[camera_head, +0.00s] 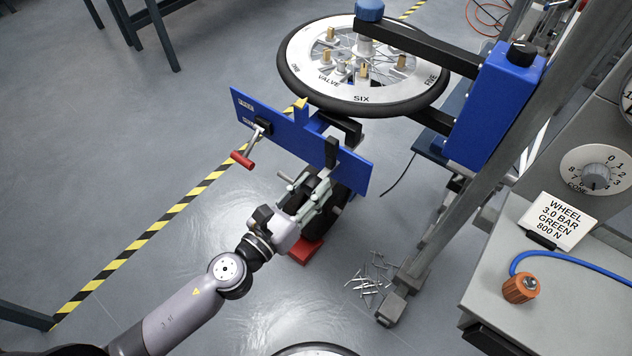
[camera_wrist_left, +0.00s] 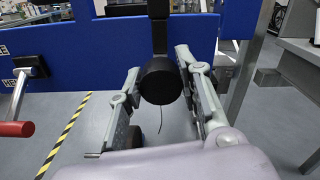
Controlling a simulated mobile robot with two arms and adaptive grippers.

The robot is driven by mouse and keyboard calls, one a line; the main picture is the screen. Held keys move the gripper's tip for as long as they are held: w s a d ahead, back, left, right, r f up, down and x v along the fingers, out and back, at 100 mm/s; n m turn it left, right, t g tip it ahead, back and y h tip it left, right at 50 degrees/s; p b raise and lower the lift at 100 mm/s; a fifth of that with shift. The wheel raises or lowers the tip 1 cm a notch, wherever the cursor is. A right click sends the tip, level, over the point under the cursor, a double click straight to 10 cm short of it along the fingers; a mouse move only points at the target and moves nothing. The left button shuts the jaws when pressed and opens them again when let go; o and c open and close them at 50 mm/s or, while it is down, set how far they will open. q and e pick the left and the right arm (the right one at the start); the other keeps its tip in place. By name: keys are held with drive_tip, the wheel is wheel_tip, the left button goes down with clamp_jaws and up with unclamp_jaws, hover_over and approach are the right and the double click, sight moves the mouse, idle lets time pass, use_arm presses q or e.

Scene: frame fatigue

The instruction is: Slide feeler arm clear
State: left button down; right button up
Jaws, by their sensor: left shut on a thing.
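A black round knob (camera_wrist_left: 160,82) hangs on a dark upright bar (camera_wrist_left: 159,32) in front of a blue panel (camera_wrist_left: 75,55) in the left wrist view; they look like the feeler arm and its handle. My left gripper (camera_wrist_left: 162,72) has a finger on each side of the knob and is shut on it. In the head view my left gripper (camera_head: 322,180) is at the front of the blue panel (camera_head: 290,130), below the dark bar (camera_head: 332,150), and largely hides the knob. The spoked wheel (camera_head: 308,91) lies flat behind the panel. My right gripper is not in view.
A crank with a red handle (camera_head: 242,160) sticks out from the panel's left part. A blue post housing (camera_head: 492,105) stands right of the wheel. Loose spokes or nipples (camera_head: 370,280) lie on the floor. A grey console (camera_head: 520,265) with a sign is at right.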

use_arm(q)
drive_tip(key=shift+f, duration=0.1)
drive_tip(key=c, duration=1.1)
unclamp_jaws()
drive_tip(key=shift+r+v, duration=0.15)
drive_tip(key=shift+v, duration=0.7)
drive_tip(key=shift+r+v, duration=0.1)
drive_tip(key=shift+v, duration=0.7)
drive_tip(key=v, duration=0.8)
drive_tip(key=shift+s+a+f, duration=0.15)
drive_tip(key=shift+s+a, duration=0.05)
drive_tip(key=shift+s, duration=0.1)
